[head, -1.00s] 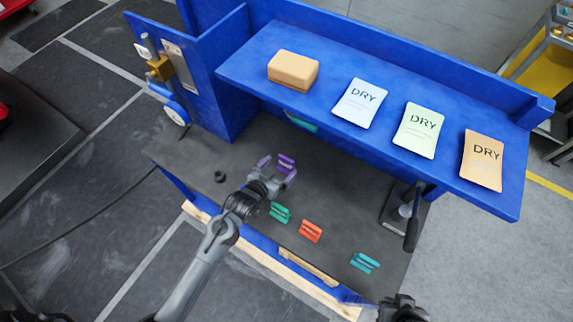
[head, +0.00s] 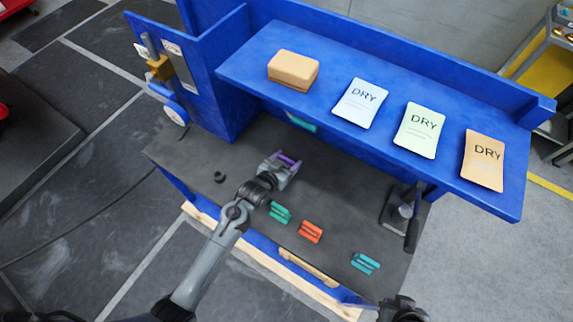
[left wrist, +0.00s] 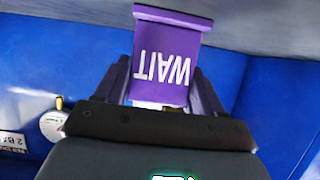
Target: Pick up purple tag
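The purple tag (left wrist: 160,68) fills the middle of the left wrist view, its white WAIT lettering upside down. In the head view the purple tag (head: 287,160) shows partly between the fingers of my left gripper (head: 281,165), above or on the dark worktop. In the left wrist view my left gripper (left wrist: 163,80) has one finger on each side of the tag, very close to its edges. Whether the fingers press on it cannot be made out. My right gripper (head: 402,309) is only partly in view at the bottom edge, and its fingers are not clear.
Teal (head: 280,212), orange (head: 311,231) and cyan (head: 365,263) tags lie along the front of the worktop (head: 335,200). A blue shelf (head: 330,85) overhangs the back. A black-handled device (head: 408,215) stands at right. A small black ring (head: 220,177) lies at left.

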